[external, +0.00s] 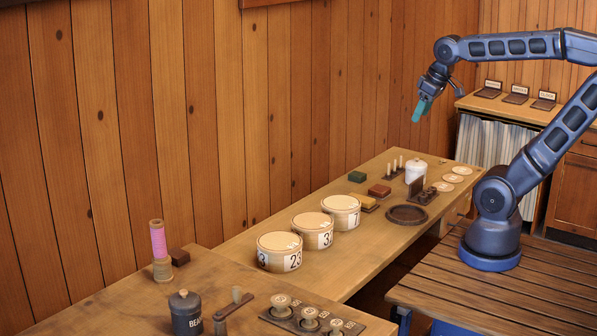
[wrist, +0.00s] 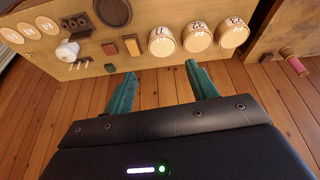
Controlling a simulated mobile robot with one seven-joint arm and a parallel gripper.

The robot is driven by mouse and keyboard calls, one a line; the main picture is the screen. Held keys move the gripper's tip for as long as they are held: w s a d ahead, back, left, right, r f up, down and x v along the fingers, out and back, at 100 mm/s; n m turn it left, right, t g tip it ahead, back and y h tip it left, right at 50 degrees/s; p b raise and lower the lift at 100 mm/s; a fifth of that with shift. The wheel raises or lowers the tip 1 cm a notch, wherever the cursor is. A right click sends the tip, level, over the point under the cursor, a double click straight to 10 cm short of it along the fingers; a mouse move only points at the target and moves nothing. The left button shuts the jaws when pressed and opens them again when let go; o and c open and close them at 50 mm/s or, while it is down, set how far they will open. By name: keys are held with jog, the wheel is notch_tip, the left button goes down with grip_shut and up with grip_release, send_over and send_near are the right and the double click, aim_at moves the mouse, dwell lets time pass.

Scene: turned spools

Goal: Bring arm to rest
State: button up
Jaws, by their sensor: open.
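My gripper (external: 421,109) has teal fingers and hangs in the air above the far end of the long wooden bench, with my arm raised and bent. In the wrist view the two fingers of my gripper (wrist: 158,84) are spread apart with nothing between them. It touches nothing in either view.
Below are three round numbered boxes (external: 340,211), a dark round tray (external: 407,215), coloured blocks (external: 379,190), a white jar (external: 415,171) and several pale discs (external: 453,178). A pink spool (external: 158,240) and a dark canister (external: 185,313) stand on the near table. The air around my arm is clear.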

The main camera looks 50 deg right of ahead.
jog(key=shift+s+d+f+m, duration=0.25)
jog(key=shift+s+f, duration=0.3)
jog(key=shift+s, duration=0.1)
jog(key=shift+s+d+f+m, duration=0.2)
jog(key=shift+s+f+m, duration=0.05)
jog(key=shift+s+f, duration=0.35)
dwell(0.4)
